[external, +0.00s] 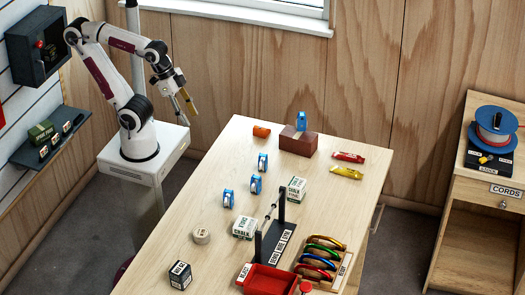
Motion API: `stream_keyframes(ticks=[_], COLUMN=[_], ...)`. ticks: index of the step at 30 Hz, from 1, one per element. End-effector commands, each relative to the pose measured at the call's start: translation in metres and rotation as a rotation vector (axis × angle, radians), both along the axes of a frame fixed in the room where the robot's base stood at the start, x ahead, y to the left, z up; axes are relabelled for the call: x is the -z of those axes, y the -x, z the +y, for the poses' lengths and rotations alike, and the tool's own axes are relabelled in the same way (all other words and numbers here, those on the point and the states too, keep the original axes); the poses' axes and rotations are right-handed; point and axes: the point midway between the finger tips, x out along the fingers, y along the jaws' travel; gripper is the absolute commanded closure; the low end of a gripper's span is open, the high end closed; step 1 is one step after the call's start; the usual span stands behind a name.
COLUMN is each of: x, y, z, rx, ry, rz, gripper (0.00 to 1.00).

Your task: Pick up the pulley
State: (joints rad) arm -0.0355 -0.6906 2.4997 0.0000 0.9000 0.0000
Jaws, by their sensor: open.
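Several small blue-and-white pulleys show in the external view. One pulley (301,121) stands on top of a brown block (297,141) near the table's far end. Others stand on the bare tabletop: one pulley (262,162) in front of the block, another pulley (255,184) just nearer, and a third pulley (228,198) to the left. My gripper (184,110) is open and points down, off the table's left far edge, well apart from every pulley. I see nothing clearly held between its fingers.
An orange piece (262,131) lies left of the block; red and yellow packets (347,173) lie right. Chalk boxes (244,228), a tape roll (202,235), a black upright stand (282,206), a carabiner rack (322,257) and a red tray (270,281) occupy the near half.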

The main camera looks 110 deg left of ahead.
Motion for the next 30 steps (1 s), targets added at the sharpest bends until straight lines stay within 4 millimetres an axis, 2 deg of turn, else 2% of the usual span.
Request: stream_keyframes(ticks=[5,11,20,30], x=[0.019,0.038,0.065,0.093], y=[-0.004,-0.023,-0.070,-0.137], z=[0.008,0.018,0.036,0.069], rx=[-0.038,-0.080,-0.142,-0.218], ry=[0.007,0.022,0.038,0.036], rz=[0.086,0.127,0.098,-0.022], gripper=[0.59,0.59,0.59,0.59])
